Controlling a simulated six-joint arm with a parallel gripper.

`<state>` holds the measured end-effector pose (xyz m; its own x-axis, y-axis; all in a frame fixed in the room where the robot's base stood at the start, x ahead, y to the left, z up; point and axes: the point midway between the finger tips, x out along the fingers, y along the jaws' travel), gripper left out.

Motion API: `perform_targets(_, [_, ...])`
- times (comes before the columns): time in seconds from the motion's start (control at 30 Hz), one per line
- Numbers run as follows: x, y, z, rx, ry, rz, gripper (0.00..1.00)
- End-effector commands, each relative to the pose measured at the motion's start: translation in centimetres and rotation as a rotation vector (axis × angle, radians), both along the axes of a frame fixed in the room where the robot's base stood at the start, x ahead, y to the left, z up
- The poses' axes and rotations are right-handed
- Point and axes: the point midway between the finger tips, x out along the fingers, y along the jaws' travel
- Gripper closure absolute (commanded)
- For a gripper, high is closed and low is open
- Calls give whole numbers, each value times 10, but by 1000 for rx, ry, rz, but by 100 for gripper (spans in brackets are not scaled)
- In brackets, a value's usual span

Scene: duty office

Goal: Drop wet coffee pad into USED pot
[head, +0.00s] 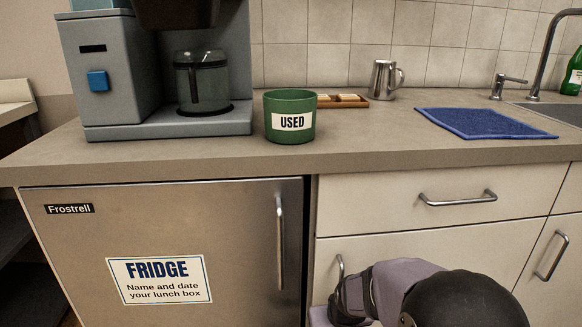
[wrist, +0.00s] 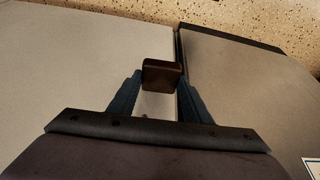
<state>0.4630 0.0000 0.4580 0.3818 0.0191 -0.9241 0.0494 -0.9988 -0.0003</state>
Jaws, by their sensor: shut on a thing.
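The green USED pot (head: 290,104) stands upright on the counter in the head view, just right of the coffee machine. Its label faces me and its inside bottom is hidden. My gripper (wrist: 161,84) is shut on a small dark brown block-like thing, seemingly the wet coffee pad (wrist: 162,69), in the wrist view. It holds this in front of the cabinet and fridge fronts. In the head view only my arm shows, low at the bottom, below the counter and to the right of the pot; the fingertips are not visible there.
The coffee machine (head: 220,119) with a glass jug (head: 203,85) stands left of the pot. A wooden tray (head: 361,104), a steel pitcher (head: 382,80), a blue cloth (head: 484,122) and a sink (head: 555,107) are to the right. Handles stick out from the fridge (head: 279,240) and drawer (head: 457,198).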

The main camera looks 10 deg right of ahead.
Motion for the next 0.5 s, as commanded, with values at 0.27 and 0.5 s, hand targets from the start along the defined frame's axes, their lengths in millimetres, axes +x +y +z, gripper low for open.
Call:
perform_targets(0.27, [0, -1, 0, 1, -1, 110, 77])
perform_targets(0.5, [-2, 1, -1, 1, 0, 238, 77])
